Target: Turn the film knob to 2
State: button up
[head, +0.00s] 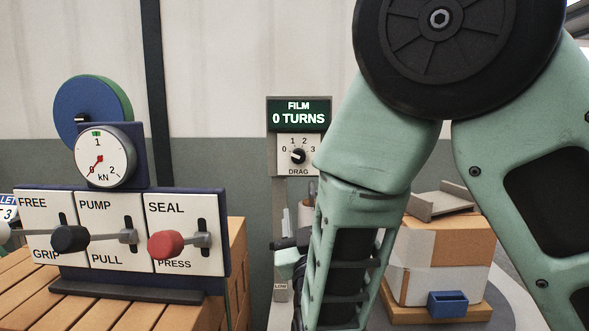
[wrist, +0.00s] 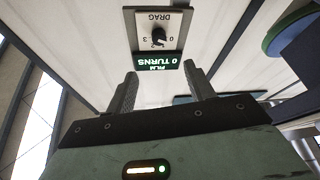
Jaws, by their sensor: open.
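The film knob (head: 298,156) is a small black knob on a white plate marked 0, 1, 2, 3 and DRAG. A dark green display (head: 298,115) above it reads FILM 0 TURNS. The knob's pointer is too small to read surely. In the wrist view the panel appears upside down, with the knob (wrist: 158,38) beyond the display (wrist: 152,61). My gripper (wrist: 160,74) is open and empty, its two fingers apart. The knob shows beyond the fingertips, not between them. In the head view my arm covers the area right of the panel.
At left, a board (head: 130,240) carries black and red levers and a round kN gauge (head: 103,157) on wooden slats. A blue-green reel (head: 90,105) stands behind. Boxes (head: 437,260) with a small blue bin (head: 447,304) sit at right, partly behind my arm.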

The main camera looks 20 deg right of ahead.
aim_at(299, 159)
jog(key=p+x, duration=0.4)
jog(key=x, duration=1.3)
jog(key=shift+w+r, duration=0.15)
jog(key=c, duration=1)
